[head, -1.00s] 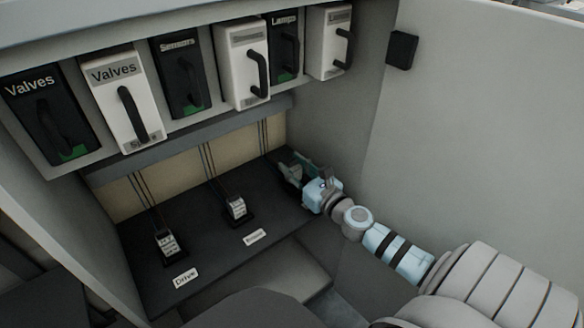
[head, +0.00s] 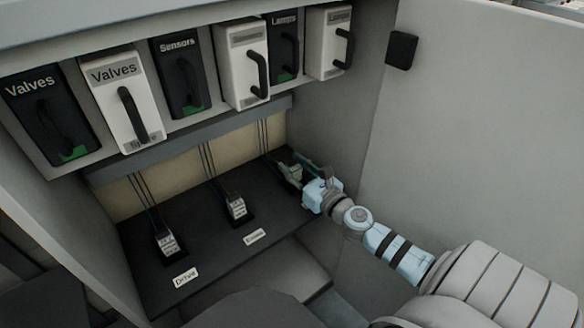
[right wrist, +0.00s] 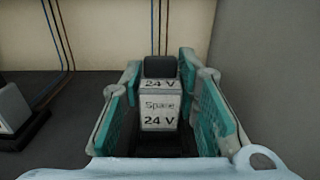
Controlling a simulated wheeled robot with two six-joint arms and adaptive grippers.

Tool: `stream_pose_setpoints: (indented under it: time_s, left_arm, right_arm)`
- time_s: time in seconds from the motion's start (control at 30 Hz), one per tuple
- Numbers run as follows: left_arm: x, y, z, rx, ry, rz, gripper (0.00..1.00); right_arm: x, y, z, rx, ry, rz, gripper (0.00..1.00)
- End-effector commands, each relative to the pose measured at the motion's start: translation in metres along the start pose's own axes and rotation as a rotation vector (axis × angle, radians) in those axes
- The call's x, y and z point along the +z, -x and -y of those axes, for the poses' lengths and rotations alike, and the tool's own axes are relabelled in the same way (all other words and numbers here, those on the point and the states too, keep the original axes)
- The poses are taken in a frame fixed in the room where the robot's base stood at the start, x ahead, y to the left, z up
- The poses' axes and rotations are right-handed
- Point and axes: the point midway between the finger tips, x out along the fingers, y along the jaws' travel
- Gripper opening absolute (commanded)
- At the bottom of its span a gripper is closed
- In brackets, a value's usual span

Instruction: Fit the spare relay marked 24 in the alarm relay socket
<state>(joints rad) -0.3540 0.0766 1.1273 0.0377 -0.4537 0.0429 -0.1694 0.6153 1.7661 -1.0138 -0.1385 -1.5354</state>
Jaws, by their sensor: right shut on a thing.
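The spare relay (right wrist: 160,103) is a pale block with a dark top. Its faces read "Spare" and "24 V" in the right wrist view. It stands upright at the back right of the dark shelf (head: 215,250). My right gripper (head: 298,172) is shut on it, with the teal finger pads on both sides in the right wrist view (right wrist: 160,75). In the head view the fingers mostly hide the relay. I cannot make out a socket labelled for the alarm. My left gripper is not in view.
Two other wired relays stand on the shelf, one (head: 167,243) behind the "Drive" label (head: 185,276) and one (head: 237,208) behind a blurred label (head: 254,235). Black and white handled modules (head: 128,100) hang above under a ledge. A grey wall (head: 480,130) closes the right side.

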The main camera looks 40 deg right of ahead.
Motion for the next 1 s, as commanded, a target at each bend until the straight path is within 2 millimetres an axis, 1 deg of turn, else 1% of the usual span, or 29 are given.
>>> stream_pose_setpoints:
  time_s: [0.27,0.5,0.53,0.63,1.0]
  left_arm:
    - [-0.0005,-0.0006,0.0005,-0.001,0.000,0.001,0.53]
    - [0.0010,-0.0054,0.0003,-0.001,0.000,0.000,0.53]
    - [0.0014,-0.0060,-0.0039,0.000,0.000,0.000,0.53]
    - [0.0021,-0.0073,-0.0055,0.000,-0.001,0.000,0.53]
    - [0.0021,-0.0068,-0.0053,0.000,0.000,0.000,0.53]
  right_arm:
    - [0.0001,-0.0001,-0.0001,0.000,0.000,0.000,0.00]
    - [-0.0057,0.0000,-0.0001,0.000,0.000,0.000,0.00]
    - [-0.0066,0.0000,-0.0001,0.000,0.001,0.000,0.00]
    - [-0.0084,0.0000,-0.0002,0.000,0.001,0.000,0.00]
    - [-0.0079,0.0000,-0.0002,0.000,0.001,0.000,0.00]
